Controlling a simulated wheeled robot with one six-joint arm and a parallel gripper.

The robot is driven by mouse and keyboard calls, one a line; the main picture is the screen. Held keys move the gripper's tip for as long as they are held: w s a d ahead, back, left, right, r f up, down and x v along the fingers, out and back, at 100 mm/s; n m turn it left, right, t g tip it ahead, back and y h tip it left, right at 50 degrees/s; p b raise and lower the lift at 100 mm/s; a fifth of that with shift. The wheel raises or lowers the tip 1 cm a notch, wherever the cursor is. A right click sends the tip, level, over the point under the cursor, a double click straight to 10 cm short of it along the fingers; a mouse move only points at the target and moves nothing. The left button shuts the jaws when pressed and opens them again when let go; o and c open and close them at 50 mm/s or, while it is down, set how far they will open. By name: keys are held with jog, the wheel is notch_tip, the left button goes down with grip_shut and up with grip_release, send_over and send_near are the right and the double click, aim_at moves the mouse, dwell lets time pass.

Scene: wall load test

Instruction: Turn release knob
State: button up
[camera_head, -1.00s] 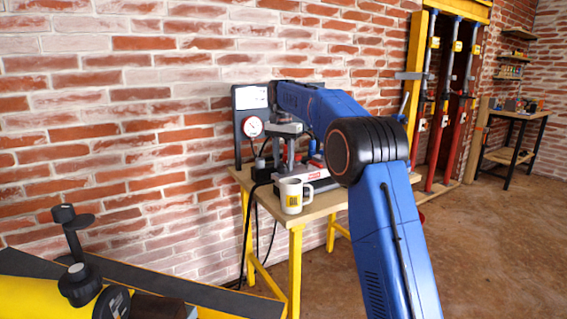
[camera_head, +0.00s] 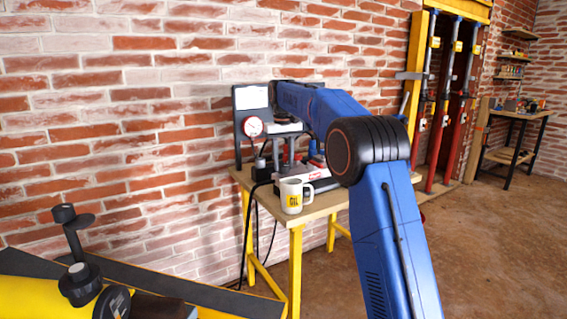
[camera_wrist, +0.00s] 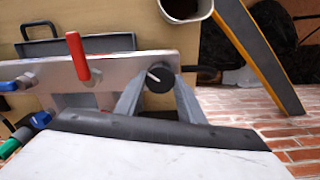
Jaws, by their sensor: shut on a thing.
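The release knob (camera_wrist: 158,77) is a round black knob with a white pointer line, on the side of the pale grey press base in the wrist view. My gripper (camera_wrist: 160,88) is shut on it, with one grey finger on each side. The pointer line slants toward the upper left. In the head view my blue arm reaches over to the press (camera_head: 290,160) on the table, and my gripper and the knob are hidden there.
The wooden table (camera_head: 315,207) has yellow legs and stands by the brick wall. A white mug (camera_head: 291,196) stands at its front edge, and it also shows close to the knob in the wrist view (camera_wrist: 200,14). A red-handled lever (camera_wrist: 78,56) rises left of the knob.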

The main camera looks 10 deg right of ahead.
jog(key=n, duration=0.3)
jog(key=shift+n, duration=2.2)
jog(key=o, duration=1)
jog(key=shift+o, duration=0.2)
jog(key=shift+r, duration=0.1)
